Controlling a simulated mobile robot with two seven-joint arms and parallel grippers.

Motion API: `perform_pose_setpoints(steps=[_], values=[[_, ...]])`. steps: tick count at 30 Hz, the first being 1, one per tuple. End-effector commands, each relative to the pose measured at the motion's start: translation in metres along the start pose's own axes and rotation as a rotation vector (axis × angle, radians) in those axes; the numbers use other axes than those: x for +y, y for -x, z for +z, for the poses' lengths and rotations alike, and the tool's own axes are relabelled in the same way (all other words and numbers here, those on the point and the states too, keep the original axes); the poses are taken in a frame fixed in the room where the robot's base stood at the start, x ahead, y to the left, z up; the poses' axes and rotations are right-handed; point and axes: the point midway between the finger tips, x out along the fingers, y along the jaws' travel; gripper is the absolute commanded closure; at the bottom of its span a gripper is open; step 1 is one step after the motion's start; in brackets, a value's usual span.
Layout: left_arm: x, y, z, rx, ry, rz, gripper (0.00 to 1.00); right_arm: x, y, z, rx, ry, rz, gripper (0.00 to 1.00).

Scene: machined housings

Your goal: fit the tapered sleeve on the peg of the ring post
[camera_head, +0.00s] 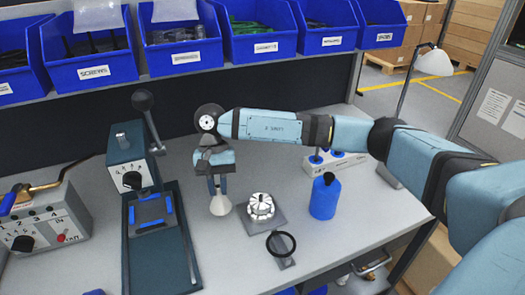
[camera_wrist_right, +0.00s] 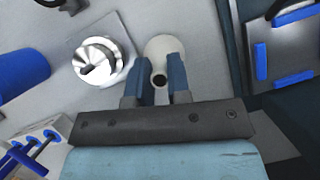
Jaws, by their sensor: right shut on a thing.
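The tapered sleeve (camera_head: 220,206) is a pale cone, narrow at the top and wide at the bottom. My right gripper (camera_head: 217,190) is shut on its narrow upper end, with the wide end pointing down. In the right wrist view the sleeve (camera_wrist_right: 164,46) shows between the two fingers, with a dark round hole in its near end. A silver round part, apparently the ring post (camera_head: 260,206), stands on a grey square plate to the right of the sleeve. In the wrist view this ring post (camera_wrist_right: 98,60) is left of the sleeve, apart from it. My left gripper is not seen.
A black ring on a small base (camera_head: 281,244) stands in front of the ring post. A blue bottle (camera_head: 323,197) is to its right. A dark press-like fixture (camera_head: 128,176) and a control box (camera_head: 45,222) are at left. Blue bins (camera_head: 185,52) line the back.

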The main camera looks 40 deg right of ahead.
Motion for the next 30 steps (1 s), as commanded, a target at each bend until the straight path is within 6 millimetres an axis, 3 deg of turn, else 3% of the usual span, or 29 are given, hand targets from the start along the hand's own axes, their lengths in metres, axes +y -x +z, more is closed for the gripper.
perform_pose_setpoints(steps=[8, 18, 24, 30], values=[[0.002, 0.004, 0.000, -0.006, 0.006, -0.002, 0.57, 0.022, 0.016, 0.025, -0.009, -0.707, -0.303, 1.00], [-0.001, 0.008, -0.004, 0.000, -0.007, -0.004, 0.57, 0.073, 0.054, 0.038, -0.006, -1.551, -0.670, 1.00], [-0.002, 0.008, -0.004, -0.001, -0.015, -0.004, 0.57, 0.096, 0.070, 0.043, -0.006, -1.849, -0.799, 1.00], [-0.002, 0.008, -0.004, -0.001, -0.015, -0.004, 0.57, 0.103, 0.075, 0.044, -0.007, -1.940, -0.837, 1.00]])
